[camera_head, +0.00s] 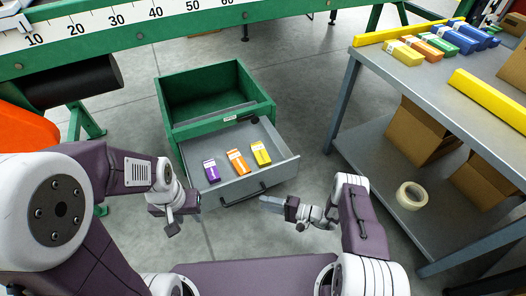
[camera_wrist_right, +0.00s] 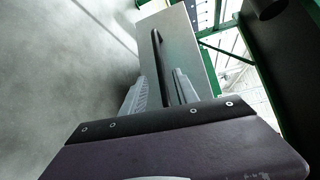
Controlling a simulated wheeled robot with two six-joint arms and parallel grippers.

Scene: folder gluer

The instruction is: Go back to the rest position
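My left gripper (camera_head: 182,212) hangs at the left of the open drawer's front, apart from it and holding nothing that I can see; its finger gap is unclear. My right gripper (camera_head: 266,201) is just in front of the drawer. In the right wrist view its two fingers (camera_wrist_right: 160,92) stand apart, with the black drawer handle (camera_wrist_right: 161,55) showing in line with the gap between them; I cannot tell if they touch it. The grey drawer (camera_head: 285,172) is pulled out from the green cabinet (camera_head: 205,88). A purple box (camera_head: 211,171), an orange box (camera_head: 237,161) and a yellow box (camera_head: 261,153) lie in it.
A grey table (camera_head: 400,75) at the right carries several small coloured boxes (camera_head: 440,42) and yellow bars (camera_head: 490,100). Its lower shelf holds cardboard boxes (camera_head: 418,135) and a tape roll (camera_head: 411,195). A green machine frame with a ruler (camera_head: 120,20) spans the top left.

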